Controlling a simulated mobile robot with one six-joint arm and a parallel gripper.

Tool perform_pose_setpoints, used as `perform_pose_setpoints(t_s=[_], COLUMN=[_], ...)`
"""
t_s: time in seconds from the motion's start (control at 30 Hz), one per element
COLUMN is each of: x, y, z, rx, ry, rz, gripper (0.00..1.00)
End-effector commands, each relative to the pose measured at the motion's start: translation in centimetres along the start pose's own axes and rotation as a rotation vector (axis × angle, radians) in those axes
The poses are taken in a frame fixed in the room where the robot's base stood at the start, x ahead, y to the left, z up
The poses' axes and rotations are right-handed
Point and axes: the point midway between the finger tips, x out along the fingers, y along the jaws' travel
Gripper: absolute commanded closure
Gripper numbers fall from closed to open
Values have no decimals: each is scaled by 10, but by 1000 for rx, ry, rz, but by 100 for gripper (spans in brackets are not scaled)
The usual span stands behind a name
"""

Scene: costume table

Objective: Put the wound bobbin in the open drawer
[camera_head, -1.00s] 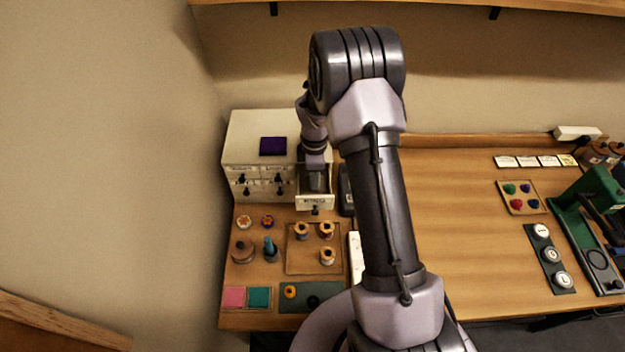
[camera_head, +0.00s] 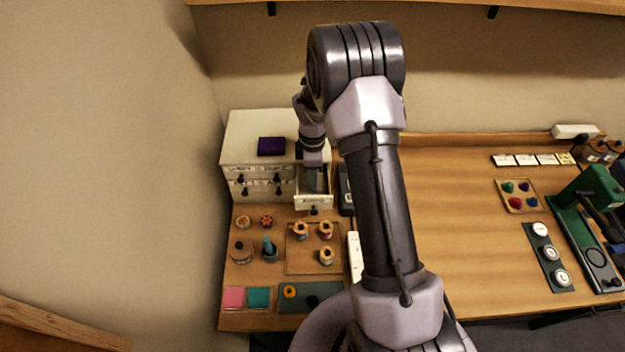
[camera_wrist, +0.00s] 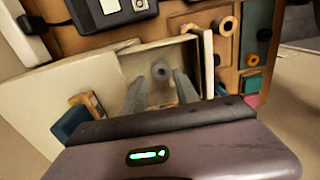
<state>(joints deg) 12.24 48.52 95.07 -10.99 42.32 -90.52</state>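The open drawer (camera_head: 313,203) sticks out of the white cabinet (camera_head: 245,135) at the back left; it also shows in the wrist view (camera_wrist: 207,62). A small grey round piece with a dark centre, seemingly the wound bobbin (camera_wrist: 160,70), stands inside the drawer in the wrist view. My gripper (camera_wrist: 160,92) is above the drawer with its two fingers spread on either side of the bobbin's line of sight, apart from it. In the head view, my wrist hangs over the drawer and the bobbin is hidden.
A wooden tray (camera_head: 291,268) with several thread spools stands in front of the drawer. A dark device (camera_wrist: 110,12) lies beside the drawer. The table's middle (camera_head: 450,220) is clear.

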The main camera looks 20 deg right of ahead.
Motion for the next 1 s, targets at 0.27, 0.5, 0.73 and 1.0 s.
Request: perform_pose_setpoints(t_s=[0.27,0.5,0.73,1.0], x=[-73,-138,-285,-311], y=[1,-17,-151,-285], z=[0,-11,-38,-34], rx=[2,147,842,1446], ry=[1,31,271,571], rz=[3,50,161,68], gripper=[63,63,63,63])
